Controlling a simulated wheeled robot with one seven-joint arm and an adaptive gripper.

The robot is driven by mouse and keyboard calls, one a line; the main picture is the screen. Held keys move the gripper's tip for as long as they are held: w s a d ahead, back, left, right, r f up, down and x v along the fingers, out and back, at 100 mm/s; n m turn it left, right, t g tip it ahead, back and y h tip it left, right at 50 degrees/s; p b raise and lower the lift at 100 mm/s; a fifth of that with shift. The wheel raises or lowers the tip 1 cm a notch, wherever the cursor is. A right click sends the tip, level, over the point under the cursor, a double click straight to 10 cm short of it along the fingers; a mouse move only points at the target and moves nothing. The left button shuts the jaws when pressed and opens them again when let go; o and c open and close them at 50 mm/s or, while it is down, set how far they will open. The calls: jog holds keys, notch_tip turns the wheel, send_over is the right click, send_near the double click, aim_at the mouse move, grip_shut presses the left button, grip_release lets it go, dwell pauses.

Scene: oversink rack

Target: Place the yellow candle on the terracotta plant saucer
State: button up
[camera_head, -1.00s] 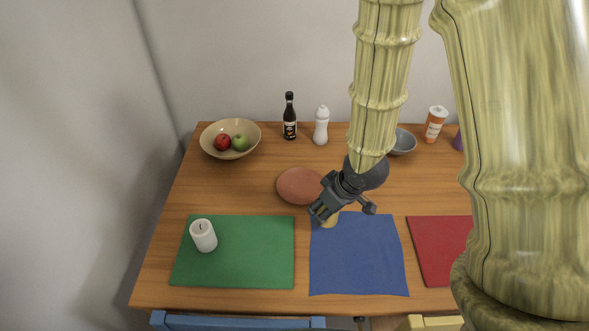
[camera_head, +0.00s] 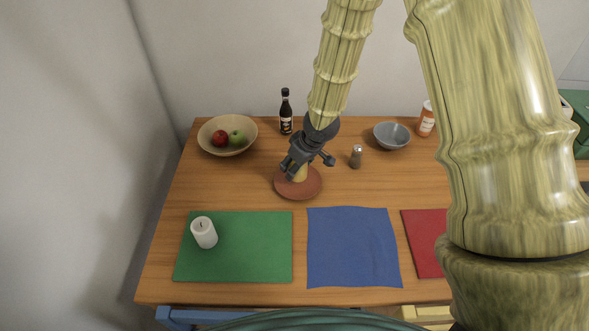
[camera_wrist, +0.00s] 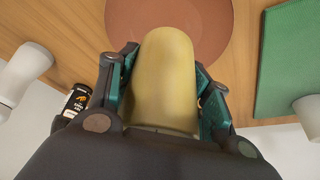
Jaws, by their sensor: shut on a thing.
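My gripper (camera_head: 294,168) is shut on the yellow candle (camera_head: 300,173). In the wrist view the candle (camera_wrist: 165,80) stands between the two finger pads of my gripper (camera_wrist: 163,90). The terracotta plant saucer (camera_head: 298,189) lies on the table behind the blue mat. In the head view the candle is over the saucer; its lower end appears at or just above the saucer's surface, and I cannot tell if they touch. In the wrist view the saucer (camera_wrist: 212,18) shows beyond the candle's end.
A blue mat (camera_head: 353,247) and a red mat (camera_head: 425,245) are bare. Behind are a fruit bowl (camera_head: 245,150), dark bottle (camera_head: 286,112), pepper shaker (camera_head: 356,157), grey bowl (camera_head: 392,136) and orange-white bottle (camera_head: 426,120).

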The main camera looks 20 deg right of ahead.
jog(key=shift+w+f, duration=0.1)
jog(key=shift+w, duration=0.2)
jog(key=shift+f, duration=1.65)
jog(key=shift+f, duration=0.1)
jog(key=o, duration=1.3)
jog(key=shift+c, duration=0.2)
jog(key=v, duration=1.2)
jog(key=shift+s, duration=0.1)
